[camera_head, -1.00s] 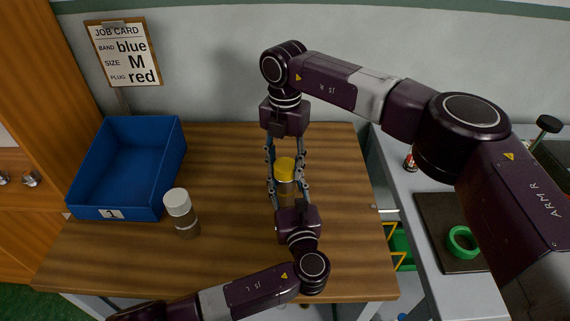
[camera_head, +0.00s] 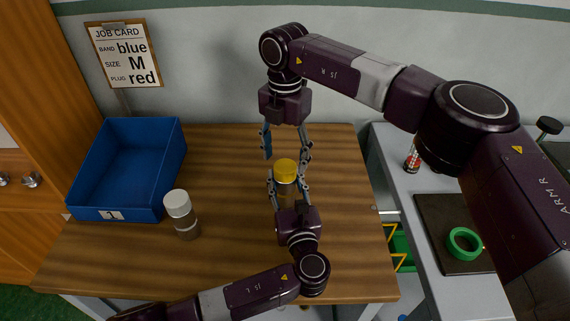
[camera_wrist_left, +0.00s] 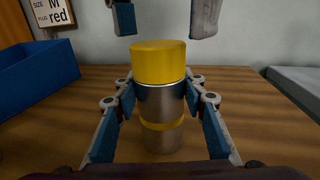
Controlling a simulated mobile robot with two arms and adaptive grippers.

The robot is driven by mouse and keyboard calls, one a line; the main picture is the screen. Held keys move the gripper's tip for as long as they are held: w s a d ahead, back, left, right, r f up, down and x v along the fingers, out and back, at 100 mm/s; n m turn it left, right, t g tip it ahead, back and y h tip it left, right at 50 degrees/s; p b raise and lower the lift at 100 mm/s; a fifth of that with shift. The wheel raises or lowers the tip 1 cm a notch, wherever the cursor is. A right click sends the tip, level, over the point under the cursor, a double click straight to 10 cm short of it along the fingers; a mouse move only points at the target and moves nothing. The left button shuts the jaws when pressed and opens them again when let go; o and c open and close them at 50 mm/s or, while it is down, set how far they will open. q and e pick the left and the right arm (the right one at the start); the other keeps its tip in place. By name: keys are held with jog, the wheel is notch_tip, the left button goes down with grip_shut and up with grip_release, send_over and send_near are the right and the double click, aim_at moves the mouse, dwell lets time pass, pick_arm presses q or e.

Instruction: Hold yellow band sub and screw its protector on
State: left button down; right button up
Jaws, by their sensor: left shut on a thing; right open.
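The yellow band sub (camera_wrist_left: 161,105) is a metal cylinder with a yellow band low on its body. A yellow protector (camera_wrist_left: 158,62) sits upright on its top end; the protector also shows in the head view (camera_head: 285,167). My left gripper (camera_head: 286,186) is shut on the sub's body below the protector, one finger on each side; its fingers also show in the left wrist view (camera_wrist_left: 160,103). My right gripper (camera_head: 286,152) is open, its fingers apart and clear of the protector, above and behind it. I cannot tell whether the sub's base touches the table.
A blue bin (camera_head: 90,213) labelled 1 stands at the table's left. A white-capped cylinder (camera_head: 182,214) stands near it. A job card (camera_head: 123,55) reads blue, M, red. A grey side bench at right holds a green ring (camera_head: 464,242) and a small red-and-white item (camera_head: 412,160).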

notch_tip(320, 180, up, 9)
jog(key=shift+f, duration=0.2)
pick_arm(q)
jog(key=c, duration=1.1)
grip_release()
jog(key=shift+c, duration=0.2)
jog(key=s, duration=0.4)
jog(key=s+d, duration=0.1)
jog(key=s, duration=0.3)
jog(key=s+d, duration=0.1)
jog(key=s, duration=0.2)
jog(key=shift+s+d, duration=0.15)
jog(key=shift+s, duration=0.25)
